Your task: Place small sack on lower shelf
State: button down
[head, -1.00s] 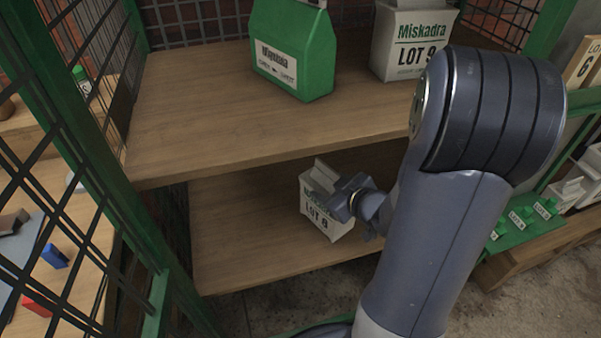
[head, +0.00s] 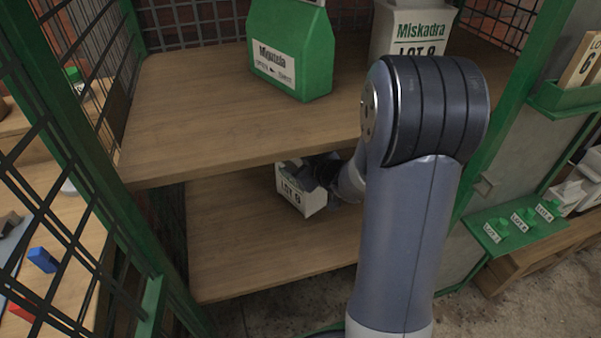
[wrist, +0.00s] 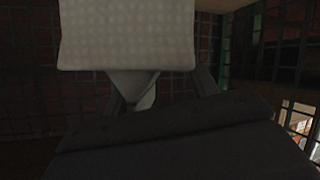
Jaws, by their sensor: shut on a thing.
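The small white sack (head: 302,197), labelled LOT with a number that looks like 6, is over the lower shelf (head: 235,245), partly under the upper shelf's front edge. My gripper (head: 322,172) is shut on the sack's top from the right. The sack looks slightly tilted. Whether its base touches the shelf is unclear. In the wrist view the pale sack (wrist: 127,35) fills the upper middle, with its narrow folded part between the dark fingers (wrist: 150,95). My arm hides the right part of the lower shelf.
The upper shelf (head: 200,120) holds a green bag (head: 290,50) and a large white Miskadra sack (head: 412,30). Green posts and black mesh (head: 60,130) bound the left side. A green tray (head: 515,228) with lot tags is at the right. The lower shelf's left part is clear.

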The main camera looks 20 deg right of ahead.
jog(key=shift+f+b, duration=0.65)
jog(key=shift+f, duration=0.85)
jog(key=c, duration=0.5)
grip_release()
jog(key=shift+f, duration=0.15)
jog(key=shift+s+d+r, duration=0.1)
jog(key=shift+s+r, duration=0.05)
jog(key=shift+r, duration=0.15)
jog(key=p+v, duration=0.3)
jog(key=v, duration=0.8)
jog(key=shift+s+p, duration=0.35)
jog(key=shift+d, duration=0.1)
